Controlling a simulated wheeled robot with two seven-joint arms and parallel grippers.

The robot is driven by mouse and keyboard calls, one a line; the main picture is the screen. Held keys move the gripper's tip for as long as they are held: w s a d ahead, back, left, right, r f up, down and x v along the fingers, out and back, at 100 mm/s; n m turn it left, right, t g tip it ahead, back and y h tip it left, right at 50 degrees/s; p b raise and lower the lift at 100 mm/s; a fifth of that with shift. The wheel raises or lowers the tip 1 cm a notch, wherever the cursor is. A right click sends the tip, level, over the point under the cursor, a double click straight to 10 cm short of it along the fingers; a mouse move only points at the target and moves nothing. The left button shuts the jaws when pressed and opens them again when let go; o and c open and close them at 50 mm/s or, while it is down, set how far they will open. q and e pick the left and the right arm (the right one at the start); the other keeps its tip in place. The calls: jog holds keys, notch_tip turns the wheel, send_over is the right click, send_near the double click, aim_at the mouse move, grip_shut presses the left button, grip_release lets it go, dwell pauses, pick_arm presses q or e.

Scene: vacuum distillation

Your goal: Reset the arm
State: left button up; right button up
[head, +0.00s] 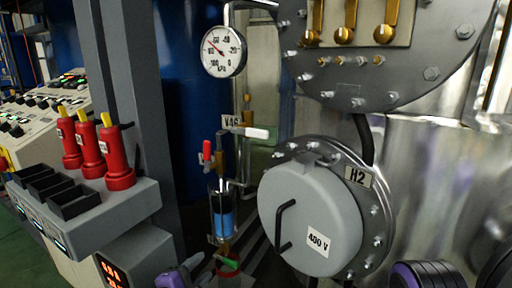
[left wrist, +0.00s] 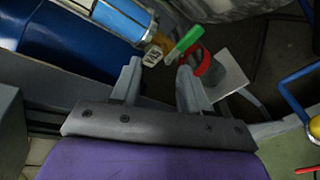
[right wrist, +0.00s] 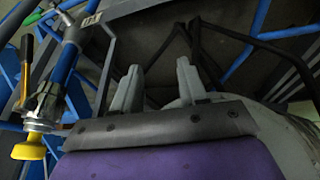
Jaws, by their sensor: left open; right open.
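My left gripper (head: 194,268) shows at the bottom edge of the head view, low and mostly cut off. In the left wrist view its two grey fingers (left wrist: 158,78) stand apart with nothing between them. A green-handled valve (left wrist: 184,46) with a red ring lies just beyond the fingertips, apart from them as far as I can tell. The same green handle (head: 231,261) shows in the head view, right of the gripper. My right gripper (right wrist: 158,78) is open and empty in the right wrist view. Its fingers are not visible in the head view, where only a purple-and-black part of my right arm shows.
A glass cylinder with blue liquid (head: 222,212) stands above the green valve. A round grey H2 cover (head: 305,215) is at centre right, below a pressure gauge (head: 224,51). Blue frame tubes (right wrist: 70,60) lie near my right gripper.

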pick_arm(q)
jog(key=s+a+f+m+g+y, duration=0.25)
jog(key=s+f, duration=0.35)
jog(key=f, duration=0.4)
jog(key=s+a+f+m+g+y, duration=0.1)
jog(key=s+f+m+g, duration=0.3)
jog(key=s+f, duration=0.5)
jog(key=s+a+f+m+g+y, duration=0.2)
jog(key=s+a+f, duration=0.3)
jog(key=s, duration=0.3)
jog(key=s+a+f+m+g+y, duration=0.2)
jog(key=s+a+f+m+y, duration=0.1)
jog(key=s+a+f, duration=0.3)
jog(key=shift+s+a+f+m, duration=0.3)
jog(key=shift+s+a+m, duration=0.25)
jog(key=shift+s+a, duration=0.4)
